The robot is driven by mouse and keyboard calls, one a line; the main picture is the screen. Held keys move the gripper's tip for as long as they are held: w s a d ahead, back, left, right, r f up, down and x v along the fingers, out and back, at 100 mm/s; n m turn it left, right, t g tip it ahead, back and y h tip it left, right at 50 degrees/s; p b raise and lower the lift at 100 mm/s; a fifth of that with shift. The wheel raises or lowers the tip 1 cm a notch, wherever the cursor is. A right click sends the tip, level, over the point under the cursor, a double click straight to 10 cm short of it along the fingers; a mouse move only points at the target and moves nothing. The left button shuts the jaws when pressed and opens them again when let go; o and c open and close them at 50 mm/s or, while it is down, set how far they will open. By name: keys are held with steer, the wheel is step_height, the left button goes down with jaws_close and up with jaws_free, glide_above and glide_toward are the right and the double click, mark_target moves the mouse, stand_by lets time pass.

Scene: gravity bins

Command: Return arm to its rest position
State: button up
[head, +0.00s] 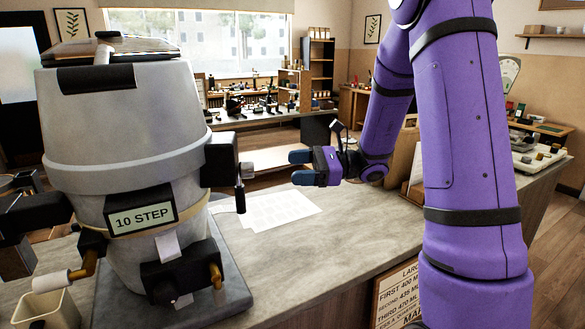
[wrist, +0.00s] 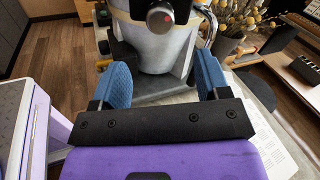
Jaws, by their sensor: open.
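My gripper (head: 300,167) is purple with blue finger pads and stands in the middle of the head view, raised over the grey counter (head: 345,243). Its fingers point left, toward the large grey dispenser (head: 125,120) labelled "10 STEP", with a visible gap between them. In the wrist view my gripper (wrist: 162,80) has its two blue fingers spread wide, with nothing held. A grey rounded body with a dark knob (wrist: 160,18) shows beyond and between the fingers. My purple arm comes down on the right of the head view.
White paper sheets (head: 266,210) lie on the counter below the gripper. A small beige bin (head: 48,310) stands at front left. A printed sign (head: 400,291) is on the counter's front. Scales and trays (head: 535,150) stand at right. The wrist view shows a vase with flowers (wrist: 228,38).

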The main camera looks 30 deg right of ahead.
stand_by(0.4)
steer(key=s+a+r+n+g+h, duration=0.25)
steer(key=s+a+n+g, duration=0.2)
steer(key=s, duration=0.25)
steer(key=s+a+r+n+g+h, duration=0.25)
steer(key=s+a+n+h, duration=0.2)
steer(key=s, duration=0.25)
steer(key=s+d+r+n+t+h, duration=0.3)
steer(key=s+d+n+t+h, duration=0.2)
steer(key=s+n+h, duration=0.4)
steer(key=shift+s+d+n+t+h, duration=0.35)
steer(key=shift+s+n, duration=0.15)
steer(key=shift+s, duration=0.6)
steer(key=shift+w+r, duration=0.1)
